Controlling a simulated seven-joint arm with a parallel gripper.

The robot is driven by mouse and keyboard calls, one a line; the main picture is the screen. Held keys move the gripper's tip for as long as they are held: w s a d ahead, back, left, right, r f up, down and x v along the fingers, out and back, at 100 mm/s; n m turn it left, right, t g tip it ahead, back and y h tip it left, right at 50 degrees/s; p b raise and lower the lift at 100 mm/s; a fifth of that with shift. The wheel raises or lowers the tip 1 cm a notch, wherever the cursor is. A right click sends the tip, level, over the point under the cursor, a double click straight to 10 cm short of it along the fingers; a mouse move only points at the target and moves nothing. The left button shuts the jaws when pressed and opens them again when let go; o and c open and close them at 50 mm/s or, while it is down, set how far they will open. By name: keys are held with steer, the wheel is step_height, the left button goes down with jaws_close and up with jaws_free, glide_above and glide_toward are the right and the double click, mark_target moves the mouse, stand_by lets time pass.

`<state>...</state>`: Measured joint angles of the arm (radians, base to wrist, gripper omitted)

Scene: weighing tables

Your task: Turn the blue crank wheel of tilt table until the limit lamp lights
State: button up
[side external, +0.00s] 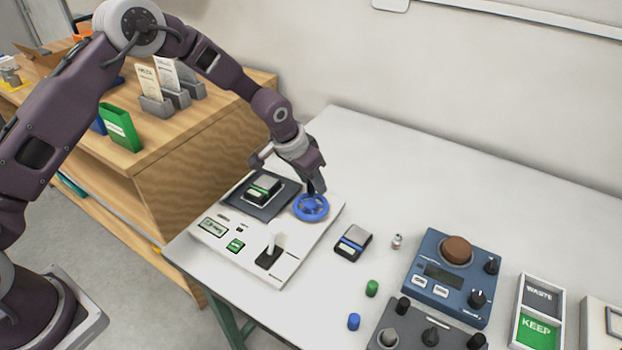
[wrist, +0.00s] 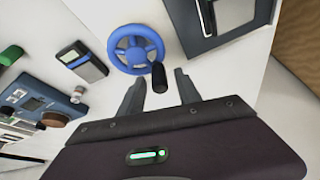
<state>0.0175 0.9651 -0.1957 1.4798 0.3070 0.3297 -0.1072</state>
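The blue crank wheel (side external: 311,207) lies flat on the right side of the white tilt table (side external: 215,251). In the wrist view the wheel (wrist: 136,49) shows its spokes and a dark upright handle (wrist: 159,78) at its rim. My gripper (side external: 315,189) is over the wheel's rim. In the wrist view my gripper's fingers (wrist: 158,84) are apart, one on each side of the handle, with gaps visible. A dark plate (side external: 262,196) with a small green and black device (side external: 263,188) sits beside the wheel. I cannot make out a lit limit lamp on the table.
A black and blue pocket device (side external: 353,243) lies right of the tilt table, near a small metal weight (side external: 397,241). Green (side external: 372,288) and blue (side external: 354,321) cylinders stand in front. A blue instrument (side external: 453,270) stands farther right. The tabletop behind is clear.

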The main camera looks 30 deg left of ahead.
steer(key=v, duration=0.7)
steer(key=shift+s+r, duration=0.1)
steer(key=s+a+r+n+y, duration=0.1)
steer(key=s+a+r, duration=0.2)
steer(key=s+r, duration=0.45)
steer(key=s+a+r+y, duration=0.1)
steer(key=s+a+r, duration=0.1)
steer(key=s+r, duration=0.55)
steer(key=s+a+r+n, duration=0.1)
steer(key=s+r, duration=0.1)
steer(key=s, duration=0.8)
steer(key=s+a+r+n+t, duration=0.1)
steer(key=s, duration=1)
steer(key=shift+r+h, duration=0.4)
steer(key=shift+s+a, duration=0.15)
steer(key=shift+a, duration=0.05)
